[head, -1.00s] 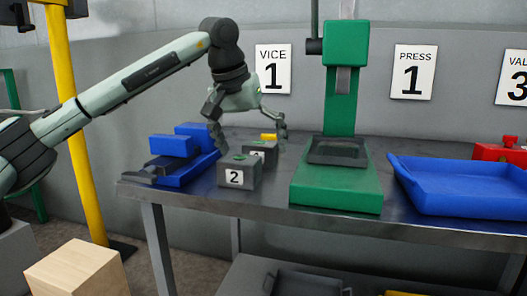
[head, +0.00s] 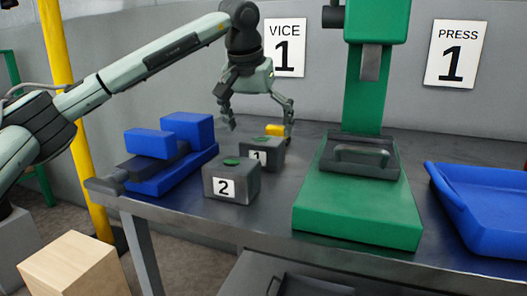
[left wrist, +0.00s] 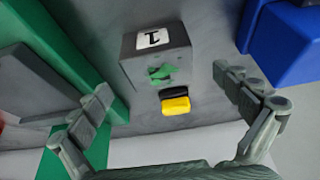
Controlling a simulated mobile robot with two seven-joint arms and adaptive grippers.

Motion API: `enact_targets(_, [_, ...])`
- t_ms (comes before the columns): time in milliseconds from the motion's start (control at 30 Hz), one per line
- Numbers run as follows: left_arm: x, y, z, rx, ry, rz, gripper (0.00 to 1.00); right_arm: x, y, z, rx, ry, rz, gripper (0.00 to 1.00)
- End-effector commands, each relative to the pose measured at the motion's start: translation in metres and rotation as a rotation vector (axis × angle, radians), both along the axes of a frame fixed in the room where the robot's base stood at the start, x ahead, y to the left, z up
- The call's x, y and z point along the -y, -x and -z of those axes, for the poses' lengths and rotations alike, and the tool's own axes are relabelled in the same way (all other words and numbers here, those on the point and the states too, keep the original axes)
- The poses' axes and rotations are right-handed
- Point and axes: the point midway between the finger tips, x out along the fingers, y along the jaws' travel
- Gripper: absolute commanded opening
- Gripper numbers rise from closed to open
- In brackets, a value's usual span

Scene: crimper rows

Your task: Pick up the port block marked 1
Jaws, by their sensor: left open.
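The port block marked 1 (head: 262,154) is a dark grey block with a white label and a green patch on top. It stands on the metal table, behind and right of the port block marked 2 (head: 231,181). In the left wrist view the block marked 1 (left wrist: 158,62) lies ahead, between and beyond the fingertips. My left gripper (head: 259,128) is open and empty above it, fingers pointing down, not visibly touching it. A yellow piece (head: 276,130) shows behind the block; it also shows in the left wrist view (left wrist: 175,106). My right gripper is not in view.
A blue vice (head: 174,166) stands left of the blocks. A green press (head: 358,205) with a dark tray (head: 345,168) stands close on the right. A blue tray (head: 480,235) is farther right. A wooden box (head: 73,268) is on the floor at lower left.

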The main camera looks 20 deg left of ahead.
Motion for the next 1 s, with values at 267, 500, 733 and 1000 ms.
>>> enact_targets(267, [0.002, -0.017, 0.035, -0.003, 0.0, 0.001, 1.0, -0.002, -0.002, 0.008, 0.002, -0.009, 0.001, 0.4])
enact_targets(500, [0.003, -0.02, 0.041, 0.001, 0.0, 0.001, 1.0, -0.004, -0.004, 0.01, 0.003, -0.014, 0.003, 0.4])
enact_targets(733, [0.003, -0.02, 0.041, 0.0, 0.0, 0.0, 0.76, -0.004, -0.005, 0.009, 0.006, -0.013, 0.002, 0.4])
enact_targets(1000, [0.003, -0.02, 0.041, 0.0, 0.0, 0.0, 0.43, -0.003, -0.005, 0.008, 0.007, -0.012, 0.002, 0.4])
